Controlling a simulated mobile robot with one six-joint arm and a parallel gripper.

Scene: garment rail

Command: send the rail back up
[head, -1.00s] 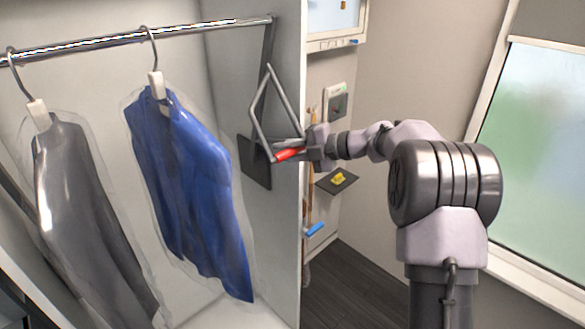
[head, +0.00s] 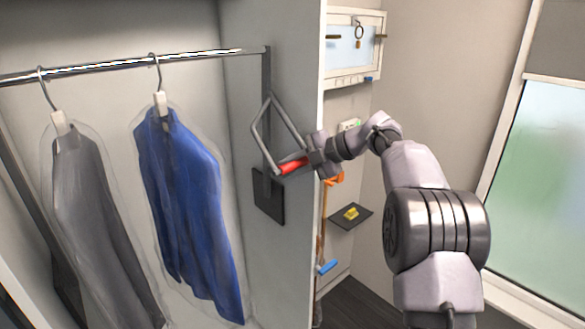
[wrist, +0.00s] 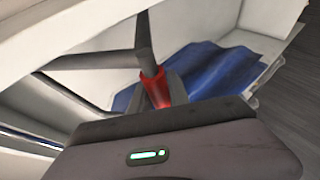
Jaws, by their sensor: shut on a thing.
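The garment rail (head: 110,68) is a shiny bar across the upper left of the head view, joined at its right end to a dark upright arm (head: 266,100). A grey angled handle frame (head: 256,128) hangs from that arm and ends in a red grip (head: 292,166). My gripper (head: 308,162) is shut on the red grip, at the right wall of the wardrobe.
A grey garment (head: 90,210) and a blue garment (head: 185,200), both in clear covers, hang from the rail. The wardrobe side panel (head: 305,60) stands beside my arm. A small shelf with a yellow thing (head: 351,213) and a blue-ended tool (head: 327,267) are to the right.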

